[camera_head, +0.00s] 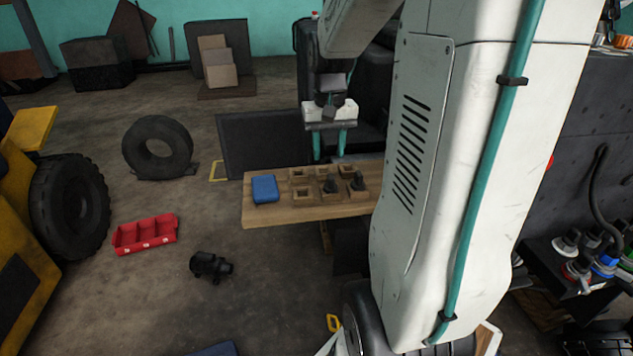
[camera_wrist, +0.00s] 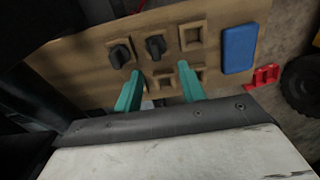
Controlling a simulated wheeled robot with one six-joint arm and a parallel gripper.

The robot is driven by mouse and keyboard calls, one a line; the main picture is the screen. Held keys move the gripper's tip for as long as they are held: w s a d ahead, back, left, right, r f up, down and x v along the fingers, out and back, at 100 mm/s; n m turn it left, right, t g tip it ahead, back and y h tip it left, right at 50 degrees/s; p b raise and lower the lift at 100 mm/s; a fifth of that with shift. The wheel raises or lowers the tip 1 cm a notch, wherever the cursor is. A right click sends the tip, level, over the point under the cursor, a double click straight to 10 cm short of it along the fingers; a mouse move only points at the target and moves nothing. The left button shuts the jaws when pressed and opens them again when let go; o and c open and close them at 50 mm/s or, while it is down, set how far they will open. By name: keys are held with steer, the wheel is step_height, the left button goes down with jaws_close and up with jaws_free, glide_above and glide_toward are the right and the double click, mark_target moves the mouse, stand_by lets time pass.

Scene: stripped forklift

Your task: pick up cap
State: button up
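Two black knob-like pieces, which may be caps, sit in square wooden holders on a wooden bench (camera_head: 285,216). One black piece (camera_head: 330,186) is in the front row middle and another black piece (camera_head: 358,181) is right of it. In the wrist view they are the right black piece (camera_wrist: 155,46) and the left black piece (camera_wrist: 120,54). My gripper (camera_head: 330,153) points down above the bench's back edge, behind the holders. Its two teal fingers are apart with nothing held between them; they also show in the wrist view (camera_wrist: 158,71). Both pieces stand beyond the fingertips there.
A blue box (camera_head: 264,189) lies on the bench's left, beside empty wooden holders (camera_head: 303,193). On the floor are a red bin (camera_head: 145,234), a black part (camera_head: 210,266) and a tyre (camera_head: 158,148). A yellow vehicle (camera_head: 25,235) stands at left. My arm hides the bench's right end.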

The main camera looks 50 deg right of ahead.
mark_target(331, 176)
steer(key=f, duration=0.7)
steer(key=shift+s+d+f, duration=0.1)
steer(key=shift+s+f, duration=0.3)
jaws_close()
